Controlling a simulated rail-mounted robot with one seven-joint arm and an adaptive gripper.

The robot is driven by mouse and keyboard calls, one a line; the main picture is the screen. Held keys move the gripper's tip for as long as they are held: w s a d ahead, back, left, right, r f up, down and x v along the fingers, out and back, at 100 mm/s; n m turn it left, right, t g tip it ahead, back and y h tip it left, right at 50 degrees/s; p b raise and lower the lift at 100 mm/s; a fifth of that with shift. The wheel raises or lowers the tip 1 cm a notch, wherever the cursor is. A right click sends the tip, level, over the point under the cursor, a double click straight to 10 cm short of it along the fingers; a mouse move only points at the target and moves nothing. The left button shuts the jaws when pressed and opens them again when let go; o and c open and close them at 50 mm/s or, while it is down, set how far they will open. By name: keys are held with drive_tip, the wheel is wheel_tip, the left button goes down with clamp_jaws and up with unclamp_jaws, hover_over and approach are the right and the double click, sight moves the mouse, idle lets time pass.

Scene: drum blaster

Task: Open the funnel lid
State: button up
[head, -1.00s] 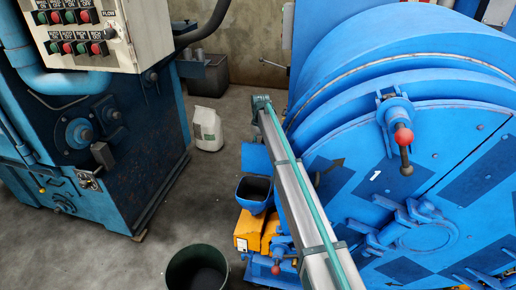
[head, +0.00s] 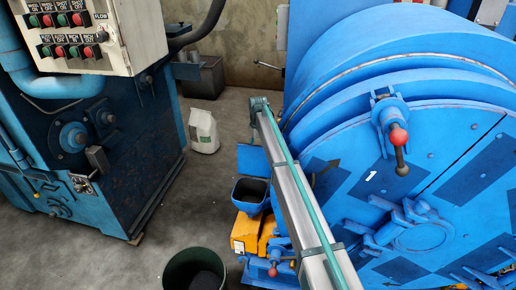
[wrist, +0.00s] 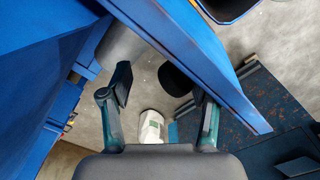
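The blue funnel (head: 250,207) is beside the drum in the head view, with its dark mouth uncovered. A flat blue plate that looks like its lid (head: 252,160) stands behind the mouth, swung away from it. In the wrist view, a blue panel (wrist: 190,50), apparently the lid, crosses diagonally, with the funnel rim (wrist: 226,16) at the top right. My gripper (wrist: 160,88) has its fingers spread and holds nothing visible. The panel passes close to the right finger and seems to overlap its tip; contact cannot be told. My gripper is not clearly visible in the head view.
The large blue drum (head: 400,90) fills the right side. A long metal beam (head: 300,205) slants past the funnel. A yellow box (head: 246,233), a dark bucket (head: 190,262) and a white bag (head: 203,131) stand nearby. Open floor lies left of the funnel.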

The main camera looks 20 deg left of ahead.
drive_tip(key=shift+a+r, duration=0.1)
drive_tip(key=shift+a, duration=0.1)
wheel_tip(320, 180, up, 12)
idle(0.8)
